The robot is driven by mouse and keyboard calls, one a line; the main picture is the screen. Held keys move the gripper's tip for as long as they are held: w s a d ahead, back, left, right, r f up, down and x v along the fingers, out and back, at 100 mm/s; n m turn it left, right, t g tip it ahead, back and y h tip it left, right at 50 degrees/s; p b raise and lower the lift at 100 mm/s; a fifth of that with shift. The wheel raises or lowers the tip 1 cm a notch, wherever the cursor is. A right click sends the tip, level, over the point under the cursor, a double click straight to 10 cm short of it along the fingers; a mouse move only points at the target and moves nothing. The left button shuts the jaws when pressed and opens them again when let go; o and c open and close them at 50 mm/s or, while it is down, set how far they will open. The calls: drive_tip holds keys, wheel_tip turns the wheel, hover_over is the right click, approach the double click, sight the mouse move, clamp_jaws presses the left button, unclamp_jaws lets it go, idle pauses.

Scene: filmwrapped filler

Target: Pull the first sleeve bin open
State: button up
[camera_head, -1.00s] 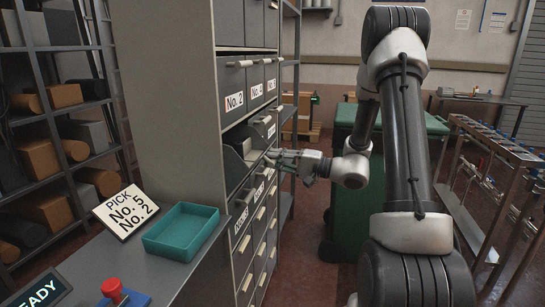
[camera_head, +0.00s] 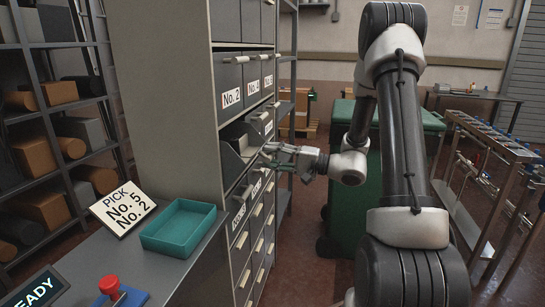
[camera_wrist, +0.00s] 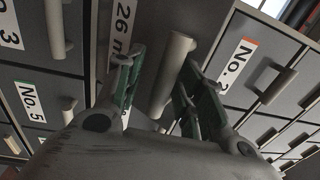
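The sleeve bin (camera_head: 236,165) in the grey rack stands partly pulled out, with a pale thing showing inside it. In the wrist view its front carries a label reading "26 m", partly hidden, and an upright bar handle (camera_wrist: 172,75). My gripper (camera_head: 262,157) is at the front of this bin. In the wrist view my gripper (camera_wrist: 162,78) has its two green-padded fingers on either side of the handle. The right finger lies close against the handle, and a gap shows on the left, so it looks open. Finger contact is hard to tell.
Closed bins such as No. 2 (camera_head: 231,97) sit above, and more closed ones below. A teal tray (camera_head: 180,228) and a pick sign (camera_head: 122,208) stand on the bench at left. A green lidded bin (camera_head: 355,205) is behind my arm. A roller stand (camera_head: 490,170) is at right.

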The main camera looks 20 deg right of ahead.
drive_tip(key=v, duration=1.2)
